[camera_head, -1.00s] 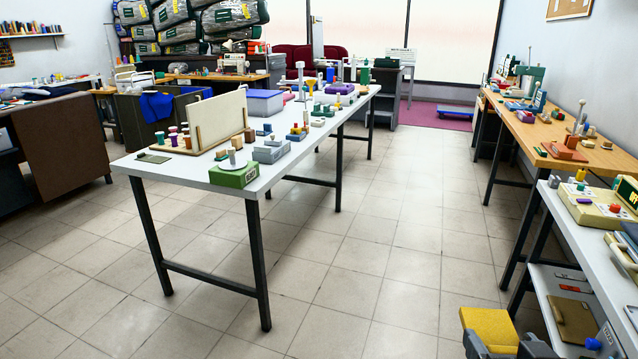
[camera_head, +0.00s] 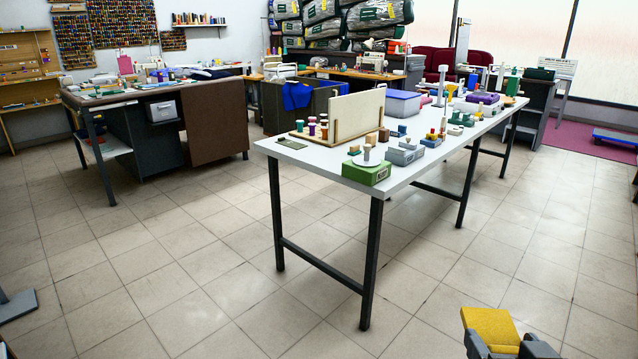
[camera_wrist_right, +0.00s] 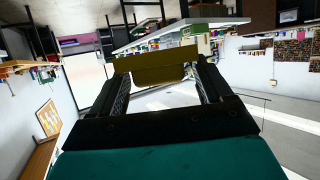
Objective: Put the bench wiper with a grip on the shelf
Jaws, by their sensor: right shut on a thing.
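In the right wrist view the wiper (camera_wrist_right: 155,66) lies across between the two fingers, dark yellow in shade. My left gripper is in neither view. A narrow wall shelf (camera_head: 200,24) with small coloured items is at the far back left; I cannot tell whether it is the task's shelf.
A long white table (camera_head: 400,180) with several small tools, a green box (camera_head: 366,172) and an upright beige panel (camera_head: 356,115) stands ahead. A brown-sided desk (camera_head: 217,118) is at the left. Bagged comforters (camera_head: 378,13) are piled at the back. The tiled floor in front is clear.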

